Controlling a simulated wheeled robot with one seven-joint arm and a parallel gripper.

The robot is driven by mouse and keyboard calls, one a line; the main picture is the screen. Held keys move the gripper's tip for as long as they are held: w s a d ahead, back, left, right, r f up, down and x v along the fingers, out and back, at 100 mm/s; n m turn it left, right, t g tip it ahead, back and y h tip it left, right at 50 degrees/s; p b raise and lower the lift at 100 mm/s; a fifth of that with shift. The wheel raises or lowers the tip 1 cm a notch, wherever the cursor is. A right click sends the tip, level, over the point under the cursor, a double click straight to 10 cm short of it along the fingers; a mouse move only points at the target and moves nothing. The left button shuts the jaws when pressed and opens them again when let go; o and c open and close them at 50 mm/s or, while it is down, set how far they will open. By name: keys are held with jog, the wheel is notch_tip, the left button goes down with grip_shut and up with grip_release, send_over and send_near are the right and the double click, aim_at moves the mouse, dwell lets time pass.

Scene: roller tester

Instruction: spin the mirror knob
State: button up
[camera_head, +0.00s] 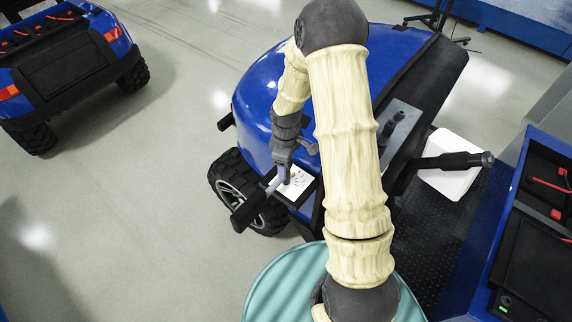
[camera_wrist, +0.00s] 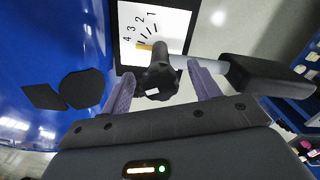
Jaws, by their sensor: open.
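The black lobed mirror knob (camera_wrist: 158,82) shows in the wrist view between the two purple fingers of my gripper (camera_wrist: 161,76). The fingers stand apart on either side of it, with a visible gap on each side. A grey rod runs right from the knob to a black block, the mirror (camera_wrist: 268,80). Behind the knob is a white dial plate (camera_wrist: 154,22) marked 1 to 4, with a yellow pointer by the 4. In the head view my gripper (camera_head: 278,181) hangs over the dial plate (camera_head: 297,183), beside the mirror (camera_head: 250,208); the knob cannot be made out there.
The blue vehicle (camera_head: 262,92) carries the dial plate on its side above a black wheel (camera_head: 237,185). A black handle (camera_head: 455,161) sticks out to the right. A second blue vehicle (camera_head: 65,65) stands at upper left. The floor at left is clear.

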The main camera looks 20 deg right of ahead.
jog(key=m, duration=0.3)
jog(key=shift+m, duration=0.6)
grip_shut()
jog(key=shift+n, duration=0.5)
jog(key=shift+o, duration=1.1)
grip_release()
jog(key=shift+n, duration=0.3)
